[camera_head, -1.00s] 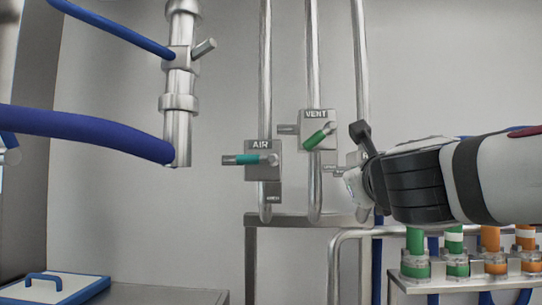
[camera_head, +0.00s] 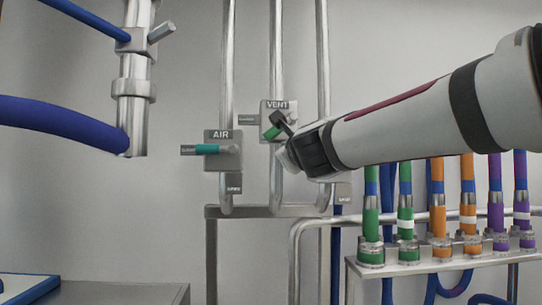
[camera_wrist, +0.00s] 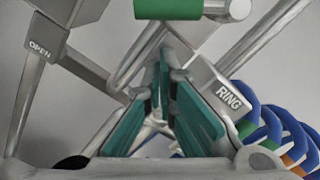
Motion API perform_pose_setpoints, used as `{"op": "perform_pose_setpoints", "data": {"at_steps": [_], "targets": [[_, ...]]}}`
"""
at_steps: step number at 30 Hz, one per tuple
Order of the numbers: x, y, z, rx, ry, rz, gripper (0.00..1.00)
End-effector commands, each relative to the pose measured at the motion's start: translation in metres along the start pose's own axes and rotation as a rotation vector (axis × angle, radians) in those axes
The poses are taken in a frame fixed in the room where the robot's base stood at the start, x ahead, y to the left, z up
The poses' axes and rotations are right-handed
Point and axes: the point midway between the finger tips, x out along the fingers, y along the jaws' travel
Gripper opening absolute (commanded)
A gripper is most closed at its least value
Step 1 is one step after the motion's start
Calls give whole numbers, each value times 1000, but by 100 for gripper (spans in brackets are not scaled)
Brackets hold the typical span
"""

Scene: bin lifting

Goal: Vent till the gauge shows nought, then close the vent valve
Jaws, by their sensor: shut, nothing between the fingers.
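The vent valve (camera_head: 266,106) is a grey plate marked VENT on a vertical pipe at the middle of the head view. Its green handle (camera_head: 270,133) slants down to the left and is partly hidden by my gripper. My gripper (camera_head: 279,118) is shut and empty, with its fingertips at the handle; I cannot tell whether they touch it. In the wrist view the teal finger pads of my gripper (camera_wrist: 163,75) converge, and a green handle (camera_wrist: 168,9) crosses just beyond and above them. No gauge is visible.
The air valve (camera_head: 223,137), with a teal handle (camera_head: 206,149) pointing left, is left of and below the vent valve. A plate marked RING (camera_wrist: 220,88) is close right of my fingers. Several coloured hose fittings stand on a rack (camera_head: 405,267) at the lower right.

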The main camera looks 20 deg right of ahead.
Motion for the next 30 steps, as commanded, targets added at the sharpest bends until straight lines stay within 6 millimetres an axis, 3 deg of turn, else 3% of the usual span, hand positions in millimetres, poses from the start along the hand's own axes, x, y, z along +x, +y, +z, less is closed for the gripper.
{"op": "perform_pose_setpoints", "data": {"at_steps": [6,30], "targets": [[2,-3,17,0,1,-1,0],[4,1,22,62,1,-5,0]]}}
